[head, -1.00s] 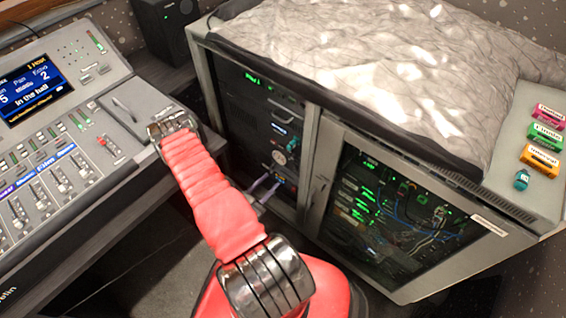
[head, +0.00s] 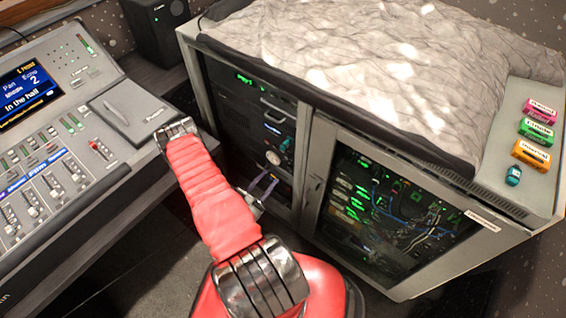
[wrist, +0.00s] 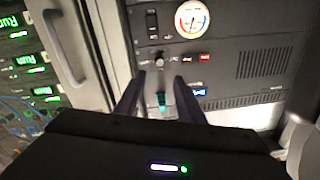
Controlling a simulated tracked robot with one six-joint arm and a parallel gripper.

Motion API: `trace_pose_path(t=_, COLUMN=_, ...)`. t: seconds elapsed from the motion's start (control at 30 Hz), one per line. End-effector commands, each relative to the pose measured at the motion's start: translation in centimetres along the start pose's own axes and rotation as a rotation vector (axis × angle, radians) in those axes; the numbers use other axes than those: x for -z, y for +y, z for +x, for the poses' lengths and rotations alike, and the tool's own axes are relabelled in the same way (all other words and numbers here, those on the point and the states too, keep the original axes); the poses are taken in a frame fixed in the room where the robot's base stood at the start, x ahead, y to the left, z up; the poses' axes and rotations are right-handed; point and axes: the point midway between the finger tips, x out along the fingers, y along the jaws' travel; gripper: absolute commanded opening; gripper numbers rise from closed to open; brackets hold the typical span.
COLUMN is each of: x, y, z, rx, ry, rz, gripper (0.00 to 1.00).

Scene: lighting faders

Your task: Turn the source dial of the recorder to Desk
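The recorder's dark front panel (wrist: 262,35) fills much of the wrist view. A small round knob (wrist: 158,60), probably the source dial, sits on it with small labels around it that are too blurred to read. My gripper (wrist: 160,76) is open, its two dark fingers apart and pointing at the panel. The knob shows just beyond and between the fingertips; I cannot tell whether they touch the panel. A teal piece (wrist: 162,101) shows between the fingers. In the head view the gripper is small and partly hidden by my arm, by the left bay of the rack cabinet (head: 310,165).
A cabinet door handle (wrist: 62,45) stands close at left. The mixing console (head: 90,165) is left of my arm.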

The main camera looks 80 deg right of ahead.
Motion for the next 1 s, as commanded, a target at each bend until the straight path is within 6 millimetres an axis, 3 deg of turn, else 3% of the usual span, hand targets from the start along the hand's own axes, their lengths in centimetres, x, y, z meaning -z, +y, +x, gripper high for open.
trace_pose_path(t=0.8, x=0.0, y=0.1, z=9.7, rx=-0.004, ry=0.001, rz=0.002, gripper=0.35)
trace_pose_path(t=1.0, x=0.0, y=0.1, z=11.1, rx=-0.002, ry=0.001, rz=0.001, gripper=0.35)
